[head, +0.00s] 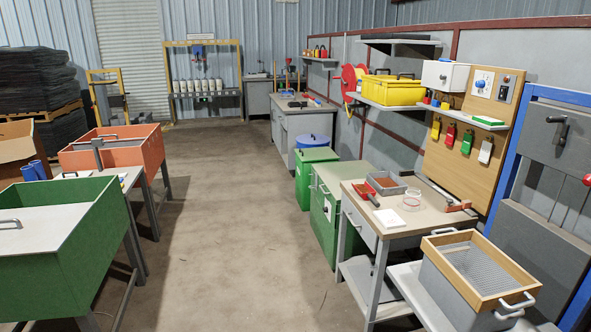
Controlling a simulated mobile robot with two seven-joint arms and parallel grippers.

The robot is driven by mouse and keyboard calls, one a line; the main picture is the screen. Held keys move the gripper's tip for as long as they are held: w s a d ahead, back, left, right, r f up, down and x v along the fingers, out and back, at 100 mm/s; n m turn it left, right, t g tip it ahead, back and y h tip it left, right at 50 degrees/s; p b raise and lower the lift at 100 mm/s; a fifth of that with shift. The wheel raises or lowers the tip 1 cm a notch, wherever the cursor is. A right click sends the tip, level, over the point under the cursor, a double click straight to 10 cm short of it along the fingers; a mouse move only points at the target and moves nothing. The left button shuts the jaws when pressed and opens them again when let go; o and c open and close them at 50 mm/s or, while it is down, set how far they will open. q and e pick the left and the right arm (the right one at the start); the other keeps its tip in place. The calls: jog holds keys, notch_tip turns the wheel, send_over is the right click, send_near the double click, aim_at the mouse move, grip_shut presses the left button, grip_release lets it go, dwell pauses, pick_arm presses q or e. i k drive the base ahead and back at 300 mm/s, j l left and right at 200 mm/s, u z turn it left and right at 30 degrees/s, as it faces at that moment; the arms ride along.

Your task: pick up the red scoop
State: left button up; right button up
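The red scoop (363,189) lies on the light top of the workbench (430,206) at the right, near the bench's left edge. Its dark handle points toward the front of the bench. It is small in the head view, and its finer shape is hard to make out. Neither of my grippers shows in the head view, and nothing is seen touching the scoop.
Beside the scoop stands a grey tray (409,190) with reddish-brown contents. A white square (389,218) and a clear round dish (411,202) lie nearby. A wood-framed sieve box (478,268) stands in front. Green and orange bins (107,158) line the left; the floor between is clear.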

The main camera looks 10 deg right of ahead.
aim_at(367, 196)
jog(key=i+j+z, duration=0.1)
jog(key=i+z, duration=0.2)
jog(key=z, duration=0.15)
jog(key=i+j+z, duration=0.15)
jog(key=i+z, duration=0.25)
jog(key=z, duration=0.8)
jog(key=i+j+z, duration=0.25)
jog(key=j+z, duration=0.2)
jog(key=i+j+z, duration=0.4)
jog(key=j, duration=0.3)
jog(key=j+z, duration=0.15)
jog(key=j, duration=0.35)
jog(key=i+j, duration=0.1)
jog(key=j, duration=0.35)
jog(key=i+j, duration=0.1)
jog(key=j, duration=0.35)
jog(key=i+j+z, duration=0.1)
jog(key=j, duration=0.75)
jog(key=i+z, duration=0.05)
jog(key=i, duration=0.05)
